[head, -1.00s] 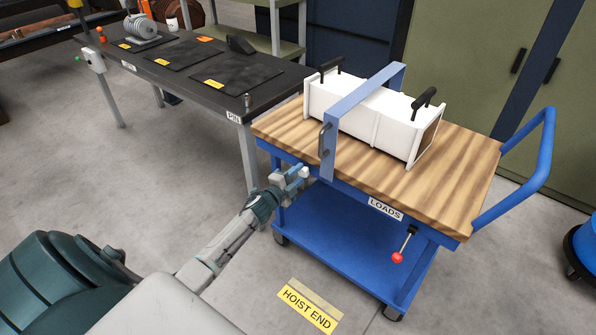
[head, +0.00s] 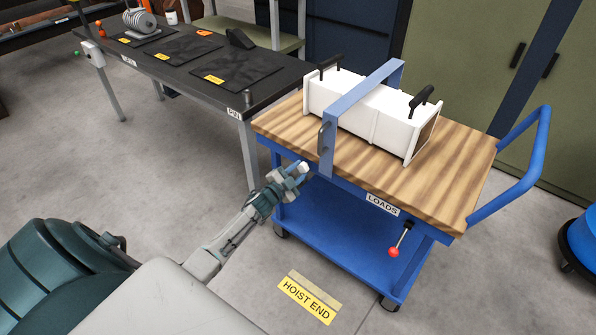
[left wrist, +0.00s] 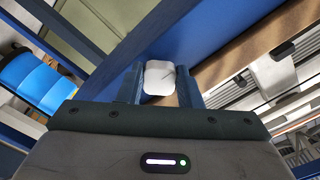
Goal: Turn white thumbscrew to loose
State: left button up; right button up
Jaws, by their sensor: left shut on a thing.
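The white thumbscrew (left wrist: 159,78) shows in the left wrist view as a rounded white knob with a dark mark near its right side. My left gripper (left wrist: 160,88) is shut on it, with one finger on each side. In the head view my left gripper (head: 298,171) is at the near left edge of the blue cart, and the white knob (head: 303,168) shows between its fingertips. The knob sits below the blue strap (head: 327,150) that goes over the white box (head: 375,110). My right gripper is in neither view.
The cart's wooden top (head: 440,180) carries the white box with black handles. A lever with a red knob (head: 394,252) hangs at the cart's front. A dark table (head: 185,85) stands at the left. A yellow HOIST END label (head: 307,301) is on the floor.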

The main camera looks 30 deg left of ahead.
pick_arm(q)
jog(key=shift+f, duration=0.1)
jog(key=o, duration=1)
jog(key=shift+c, duration=0.2)
jog(key=shift+s, duration=0.6)
jog(key=s+b, duration=0.1)
jog(key=s, duration=0.8)
jog(key=shift+s+a, duration=0.35)
jog(key=shift+a, duration=0.05)
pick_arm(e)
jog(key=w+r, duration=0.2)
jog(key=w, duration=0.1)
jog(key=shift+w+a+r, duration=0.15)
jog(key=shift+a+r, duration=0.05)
